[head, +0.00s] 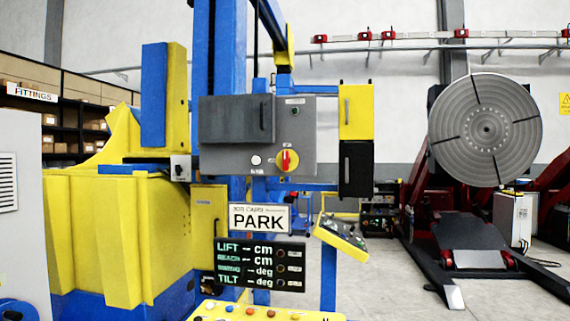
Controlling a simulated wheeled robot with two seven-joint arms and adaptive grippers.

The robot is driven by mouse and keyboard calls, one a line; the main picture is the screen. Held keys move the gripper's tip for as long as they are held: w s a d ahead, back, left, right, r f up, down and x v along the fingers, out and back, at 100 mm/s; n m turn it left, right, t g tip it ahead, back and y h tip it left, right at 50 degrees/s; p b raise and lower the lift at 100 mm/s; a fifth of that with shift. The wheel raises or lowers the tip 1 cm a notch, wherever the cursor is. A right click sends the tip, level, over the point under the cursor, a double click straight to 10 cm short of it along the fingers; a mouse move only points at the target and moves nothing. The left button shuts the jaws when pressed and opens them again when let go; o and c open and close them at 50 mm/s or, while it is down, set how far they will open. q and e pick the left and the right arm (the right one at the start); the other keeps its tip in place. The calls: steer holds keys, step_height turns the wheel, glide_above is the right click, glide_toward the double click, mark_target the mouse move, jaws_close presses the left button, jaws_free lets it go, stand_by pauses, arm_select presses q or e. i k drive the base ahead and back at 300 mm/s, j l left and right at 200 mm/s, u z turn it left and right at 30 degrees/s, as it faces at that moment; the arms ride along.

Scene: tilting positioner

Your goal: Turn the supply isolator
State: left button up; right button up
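The supply isolator (288,160) is a red rotary handle on a yellow round plate. It sits on the front of a grey control box (220,158) in the middle of the head view, and its handle looks upright. A small white round button or lamp is to its left on the same panel. The small lettering around the isolator is too small to read. Neither of my grippers shows in this view.
Below the box are a "PARK" sign (260,218) and a display (258,265) reading LIFT, REACH and TILT. A sloped control panel (341,236) stands to the right, and a button panel (262,312) is at the bottom. Yellow machine bodywork (120,235) fills the left.

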mark_target(286, 159)
steer(key=i+j, duration=0.2)
steer(key=j, duration=0.15)
steer(key=i+j+z, duration=0.15)
steer(key=j, duration=0.25)
steer(key=i+j, duration=0.25)
steer(key=j, duration=0.15)
